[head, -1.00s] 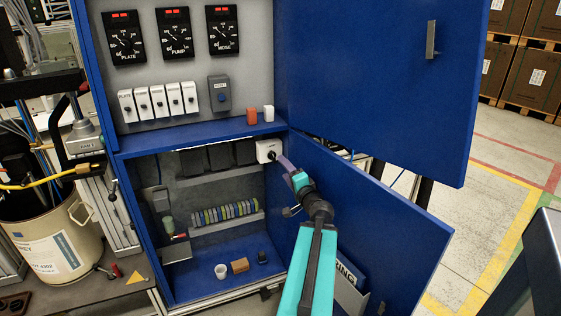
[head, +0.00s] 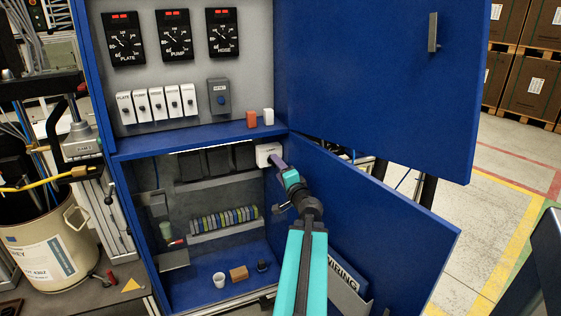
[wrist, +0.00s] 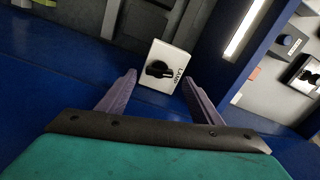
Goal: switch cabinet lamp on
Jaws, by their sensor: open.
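The lamp switch is a white box (wrist: 165,66) with a black rotary knob (wrist: 158,69) and the label LAMP. In the head view the box (head: 268,153) sits at the upper right inside the lower cabinet bay, its knob mostly hidden by my gripper (head: 274,161). In the wrist view my gripper (wrist: 159,78) is open and empty, its two purple fingers on either side of the knob's lower front. I cannot tell whether they touch the box. A bright white lamp strip (wrist: 247,28) shows in the wrist view, at the cabinet's top edge.
The blue lower door (head: 390,215) stands open to the right of my arm, and the upper door (head: 375,80) is open above. A white cup (head: 219,280), a brown block (head: 239,273) and a dark part (head: 263,265) rest on the bay floor.

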